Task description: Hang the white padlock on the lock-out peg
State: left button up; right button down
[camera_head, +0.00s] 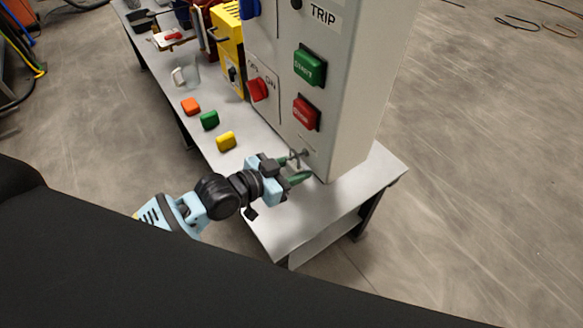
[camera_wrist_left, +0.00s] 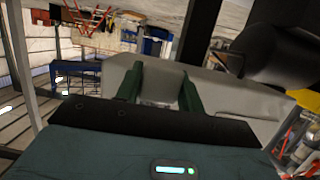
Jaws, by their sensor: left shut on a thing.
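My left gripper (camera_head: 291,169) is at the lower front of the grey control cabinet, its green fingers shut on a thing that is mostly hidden. A grey metal loop (camera_head: 295,156), which looks like the shackle of the white padlock, shows above the fingertips. It is right by the small lock-out peg (camera_head: 305,152) on the cabinet face; I cannot tell whether the loop is around the peg or beside it. In the left wrist view the two fingers (camera_wrist_left: 161,85) stand apart with a pale thing low between them. My right gripper is not in view.
Orange (camera_head: 191,105), green (camera_head: 209,120) and yellow (camera_head: 226,140) blocks lie on the bench (camera_head: 290,215). A white object (camera_head: 179,77) stands farther back. The cabinet (camera_head: 345,110) carries a green start button (camera_head: 309,66), a red stop button (camera_head: 306,112) and a red switch (camera_head: 258,89).

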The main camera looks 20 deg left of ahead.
pick_arm(q)
jog(key=o, duration=0.7)
jog(key=shift+s+d+f, duration=0.1)
jog(key=shift+d+f, duration=0.1)
jog(key=shift+f, duration=0.3)
jog(key=shift+o, duration=1.2)
jog(key=shift+a, duration=0.1)
jog(key=shift+s+f, duration=0.1)
jog(key=shift+s, duration=0.05)
jog(key=shift+a, duration=0.15)
jog(key=r+v, duration=0.1)
jog(key=v, duration=0.6)
jog(key=shift+a+r, duration=0.2)
jog(key=shift+a, duration=0.2)
